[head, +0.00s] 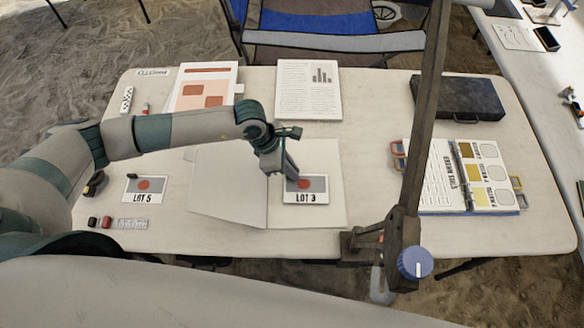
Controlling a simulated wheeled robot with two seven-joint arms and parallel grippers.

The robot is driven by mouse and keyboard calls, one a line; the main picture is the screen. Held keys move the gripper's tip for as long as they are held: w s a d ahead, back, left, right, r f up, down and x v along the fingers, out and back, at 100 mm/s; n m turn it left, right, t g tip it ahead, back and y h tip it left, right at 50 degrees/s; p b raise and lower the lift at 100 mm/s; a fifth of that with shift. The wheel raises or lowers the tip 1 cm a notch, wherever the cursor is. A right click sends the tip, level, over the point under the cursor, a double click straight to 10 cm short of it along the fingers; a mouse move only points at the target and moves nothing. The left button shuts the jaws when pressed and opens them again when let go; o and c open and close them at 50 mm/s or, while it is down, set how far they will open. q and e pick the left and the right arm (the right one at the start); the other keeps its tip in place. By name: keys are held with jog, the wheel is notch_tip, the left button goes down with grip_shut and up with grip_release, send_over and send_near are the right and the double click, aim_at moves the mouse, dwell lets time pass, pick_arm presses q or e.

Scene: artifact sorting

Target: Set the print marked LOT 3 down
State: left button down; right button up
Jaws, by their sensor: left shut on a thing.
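The print marked LOT 3 (305,197) is a small white card with a grey picture and a red disc. It is at the right page of an open blank folder (325,158) in the middle of the table, level with its label readable. My left gripper (291,172) reaches down from the left and is shut on the print's upper left part. Its fingers cover that part. I cannot tell if the print touches the page. My right gripper is out of view.
A similar LOT 5 print (144,188) lies at the left. A brown clamp stand with a blue knob (414,263) rises at the front right. An open binder (445,180), a black case (456,98) and a chart sheet (296,100) lie around. Bare table shows right of the folder.

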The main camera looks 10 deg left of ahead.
pick_arm(q)
jog(key=shift+f, duration=0.25)
jog(key=shift+f, duration=0.1)
jog(key=c, duration=1.9)
grip_release()
jog(key=shift+r, duration=0.2)
jog(key=shift+a+r, duration=0.1)
jog(key=shift+r, duration=0.1)
jog(key=b+v, duration=0.3)
jog(key=v, duration=0.8)
jog(key=shift+s+a+r, duration=0.1)
jog(key=shift+r, duration=0.05)
